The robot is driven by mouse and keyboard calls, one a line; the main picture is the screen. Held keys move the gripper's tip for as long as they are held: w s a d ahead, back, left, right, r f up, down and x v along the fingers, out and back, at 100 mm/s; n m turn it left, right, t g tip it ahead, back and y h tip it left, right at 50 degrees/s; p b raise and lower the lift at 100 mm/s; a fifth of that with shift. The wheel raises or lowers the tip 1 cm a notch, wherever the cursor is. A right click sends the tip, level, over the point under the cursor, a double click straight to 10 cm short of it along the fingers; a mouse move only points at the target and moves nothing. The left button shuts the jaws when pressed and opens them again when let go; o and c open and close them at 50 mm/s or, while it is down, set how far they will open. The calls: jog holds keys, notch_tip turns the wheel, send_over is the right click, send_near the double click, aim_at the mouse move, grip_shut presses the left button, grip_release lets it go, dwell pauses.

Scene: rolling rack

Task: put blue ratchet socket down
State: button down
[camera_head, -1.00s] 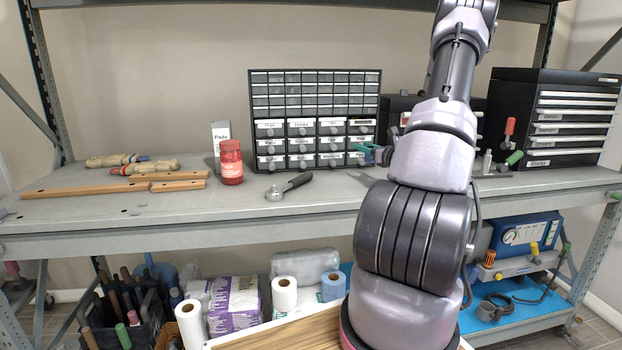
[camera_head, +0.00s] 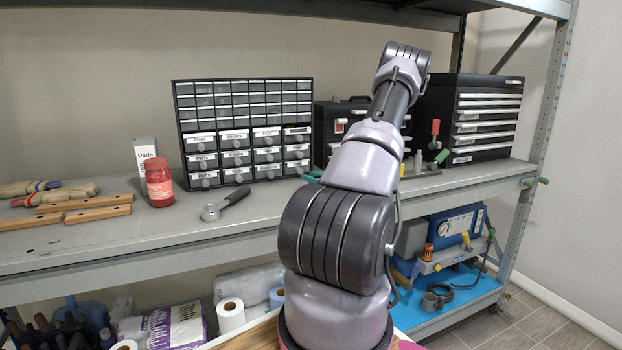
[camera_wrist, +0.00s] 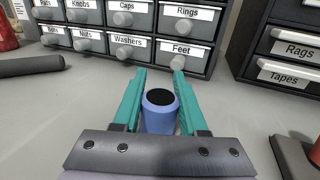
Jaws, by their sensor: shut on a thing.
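The blue ratchet socket (camera_wrist: 158,112) is a short blue cylinder with a dark opening at its top. It shows in the wrist view between the two teal fingers of my gripper (camera_wrist: 156,100), which is shut on it. It stands about upright, over or on the grey shelf top; I cannot tell whether its base touches. In the head view my arm hides the socket, and only a bit of my teal gripper (camera_head: 312,177) shows, in front of the right end of the small-drawer cabinet.
The labelled drawer cabinet (camera_head: 245,135) stands behind my gripper, with a black tool chest (camera_head: 488,118) to the right. A ratchet wrench (camera_head: 225,204), a red jar (camera_head: 159,182) and wooden bars (camera_head: 85,208) lie or stand to the left. Bare grey shelf surrounds the socket.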

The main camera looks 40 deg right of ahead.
jog(key=shift+f, duration=0.15)
jog(key=shift+c, duration=2.2)
grip_release()
